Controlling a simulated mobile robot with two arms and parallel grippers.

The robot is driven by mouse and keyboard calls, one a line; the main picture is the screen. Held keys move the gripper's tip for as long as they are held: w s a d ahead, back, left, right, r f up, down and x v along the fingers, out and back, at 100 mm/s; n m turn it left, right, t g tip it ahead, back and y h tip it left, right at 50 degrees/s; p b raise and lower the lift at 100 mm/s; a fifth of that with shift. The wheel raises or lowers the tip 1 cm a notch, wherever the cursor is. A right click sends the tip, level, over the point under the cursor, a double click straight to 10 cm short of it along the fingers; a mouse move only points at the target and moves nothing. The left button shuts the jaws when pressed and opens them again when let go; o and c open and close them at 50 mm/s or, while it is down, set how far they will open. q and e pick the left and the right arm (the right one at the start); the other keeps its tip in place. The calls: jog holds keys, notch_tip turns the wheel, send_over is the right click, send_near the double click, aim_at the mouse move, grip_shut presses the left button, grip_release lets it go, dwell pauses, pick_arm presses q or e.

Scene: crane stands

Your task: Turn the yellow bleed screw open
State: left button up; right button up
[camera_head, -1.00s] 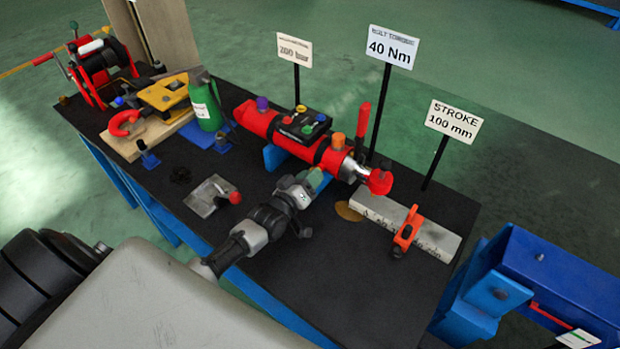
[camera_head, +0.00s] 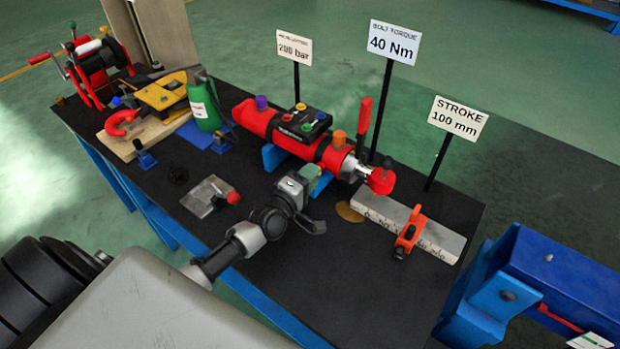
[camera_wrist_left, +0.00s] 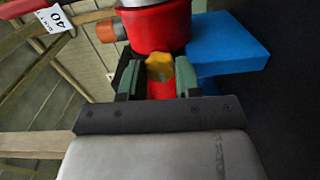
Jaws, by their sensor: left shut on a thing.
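The yellow bleed screw (camera_wrist_left: 160,67) shows in the left wrist view as a small faceted knob at the red cylinder. The red cylinder (camera_head: 254,119) lies on blue supports on the black bench. My left gripper (camera_wrist_left: 159,80) has its green fingers on either side of the screw, shut on it. In the head view my left gripper (camera_head: 320,182) reaches the cylinder's near side, and its fingers and hand hide the screw there. My right gripper is not in view.
Behind the cylinder stand signs, including a 40 Nm sign (camera_head: 393,43) and a stroke sign (camera_head: 457,118). A grey plate (camera_head: 372,203) with an orange clamp (camera_head: 410,232) lies to the right. A green bottle (camera_head: 204,108) stands to the left. The front of the bench is mostly clear.

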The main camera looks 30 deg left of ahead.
pick_arm(q)
jog(key=shift+n, duration=0.4)
jog(key=o, duration=0.9)
jog(key=shift+o, duration=0.2)
jog(key=shift+s, duration=0.1)
jog(key=s+a+b, duration=0.1)
jog(key=s, duration=0.9)
jog(key=shift+s+a, duration=0.25)
jog(key=shift+f, duration=0.1)
